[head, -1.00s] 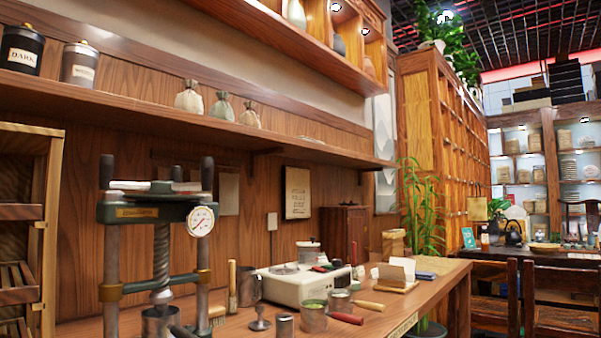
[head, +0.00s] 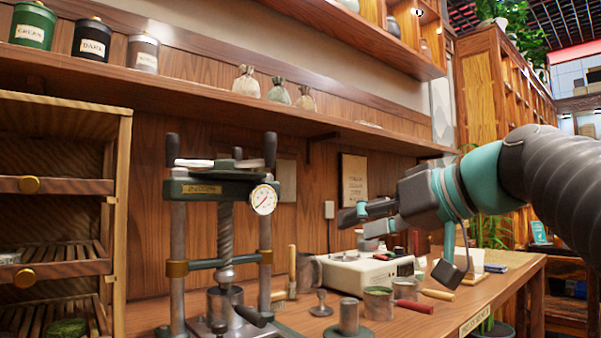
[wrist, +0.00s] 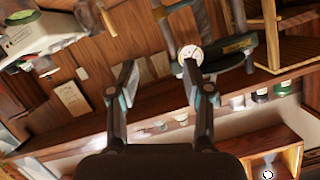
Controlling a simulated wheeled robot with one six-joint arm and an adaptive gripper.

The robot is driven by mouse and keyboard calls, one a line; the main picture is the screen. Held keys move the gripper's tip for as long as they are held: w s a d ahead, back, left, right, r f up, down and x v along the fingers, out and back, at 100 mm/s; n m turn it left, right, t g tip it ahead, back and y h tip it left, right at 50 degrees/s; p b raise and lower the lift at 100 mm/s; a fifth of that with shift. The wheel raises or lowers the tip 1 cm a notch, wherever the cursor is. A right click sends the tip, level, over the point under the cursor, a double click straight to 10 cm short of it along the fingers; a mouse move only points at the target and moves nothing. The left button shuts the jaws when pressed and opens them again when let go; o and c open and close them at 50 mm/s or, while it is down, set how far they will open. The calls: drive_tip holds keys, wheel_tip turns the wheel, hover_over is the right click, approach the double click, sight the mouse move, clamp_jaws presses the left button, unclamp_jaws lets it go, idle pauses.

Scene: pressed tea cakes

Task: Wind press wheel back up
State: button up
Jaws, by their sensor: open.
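The tea press (head: 188,225) stands on the bench left of centre in the head view, with a green top beam, steel posts and a round dial gauge (head: 263,199). Its press wheel (head: 238,163) is on top, with several dark upright handles. The steel screw (head: 225,235) runs down to a metal cup (head: 215,302); whether it presses inside cannot be told. My gripper (head: 352,212) is to the right of the press, apart from it, with open, empty jaws. In the wrist view my gripper (wrist: 160,70) has spread fingers, and the upside-down gauge (wrist: 190,52) shows beside the right finger.
A white scale (head: 350,272), tins and brushes stand on the bench right of the press. A slatted wooden rack (head: 118,200) stands close on the left. A wall shelf (head: 200,105) with canisters and small pouches runs above the press.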

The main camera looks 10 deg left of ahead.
sight(275, 144)
drive_tip(key=s+a+r+n+g+y, duration=0.1)
drive_tip(key=a+r+n+y, duration=0.15)
drive_tip(key=r, duration=0.35)
drive_tip(key=a+r+n+g+y, duration=0.1)
drive_tip(key=r+n+y, duration=0.2)
drive_tip(key=r, duration=0.4)
drive_tip(key=shift+h, duration=0.25)
drive_tip(key=p+x, duration=0.1)
drive_tip(key=x, duration=1.2)
drive_tip(key=shift+w, duration=0.15)
drive_tip(key=shift+d, duration=0.1)
clamp_jaws()
